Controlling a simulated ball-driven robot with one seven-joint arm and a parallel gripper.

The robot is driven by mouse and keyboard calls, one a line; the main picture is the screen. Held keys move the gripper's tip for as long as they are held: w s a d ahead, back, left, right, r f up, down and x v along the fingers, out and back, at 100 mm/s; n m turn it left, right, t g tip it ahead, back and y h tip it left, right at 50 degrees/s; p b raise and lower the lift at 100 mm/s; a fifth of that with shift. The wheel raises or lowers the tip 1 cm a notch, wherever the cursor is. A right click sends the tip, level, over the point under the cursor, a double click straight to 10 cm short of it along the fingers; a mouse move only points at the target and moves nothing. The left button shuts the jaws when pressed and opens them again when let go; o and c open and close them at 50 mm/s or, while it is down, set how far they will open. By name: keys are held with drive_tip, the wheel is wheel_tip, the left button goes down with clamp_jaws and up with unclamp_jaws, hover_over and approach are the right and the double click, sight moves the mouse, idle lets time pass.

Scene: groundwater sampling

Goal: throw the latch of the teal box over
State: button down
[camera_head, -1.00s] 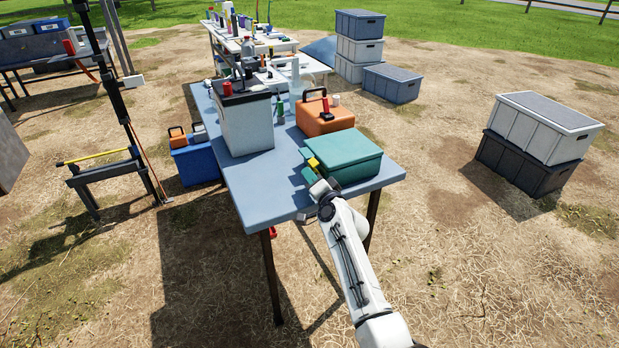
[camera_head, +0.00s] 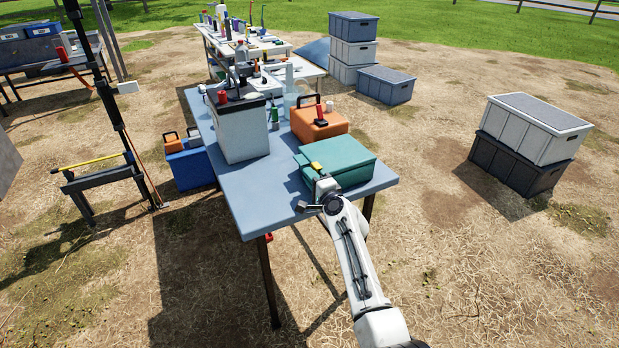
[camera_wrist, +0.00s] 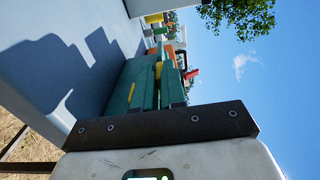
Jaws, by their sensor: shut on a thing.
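The teal box (camera_head: 345,162) stands at the near right corner of the blue-grey table, its lid down. A yellow latch piece (camera_head: 316,166) shows at its left side, beside my gripper (camera_head: 322,178). My gripper is shut at the latch, but the contact is too small to make out in the head view. In the wrist view the teal box (camera_wrist: 147,85) lies beyond the dark bar of my gripper (camera_wrist: 160,125), with a yellow piece (camera_wrist: 158,70) on its side. The fingertips are largely hidden there.
The blue-grey table (camera_head: 255,205) is bare at its near left. An orange case (camera_head: 318,122) with a red-and-black item on it stands behind the teal box. A white cooler box (camera_head: 240,130) stands left of it. Stacked crates (camera_head: 525,130) stand on the ground at right.

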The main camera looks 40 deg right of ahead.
idle(0.3)
drive_tip(key=c, duration=1.2)
unclamp_jaws()
drive_tip(key=shift+s, duration=0.1)
drive_tip(key=p+v, duration=0.2)
drive_tip(key=v, duration=0.8)
drive_tip(key=shift+s, duration=0.3)
drive_tip(key=shift+a, duration=0.15)
drive_tip(key=s+a+f+n+g+y+p, duration=0.1)
drive_tip(key=s+a+f+n+g+y, duration=0.25)
drive_tip(key=s+a+n, duration=0.35)
drive_tip(key=s+a+f+n+g+y+p, duration=0.1)
drive_tip(key=s+a+f+n+g+y, duration=0.3)
drive_tip(key=s+a+n, duration=0.4)
drive_tip(key=s+a+n+g+h, duration=0.1)
drive_tip(key=s+n+g, duration=0.1)
drive_tip(key=s, duration=0.4)
drive_tip(key=s+a+n+g, duration=0.2)
drive_tip(key=s+g, duration=0.2)
drive_tip(key=s, duration=0.2)
drive_tip(key=s+a+n+g+h+p, duration=0.1)
drive_tip(key=s+n+g, duration=0.1)
drive_tip(key=s, duration=0.4)
drive_tip(key=shift+s+a+r+g+h, duration=0.2)
drive_tip(key=shift+a+r+g+h, duration=0.15)
drive_tip(key=shift+g, duration=0.1)
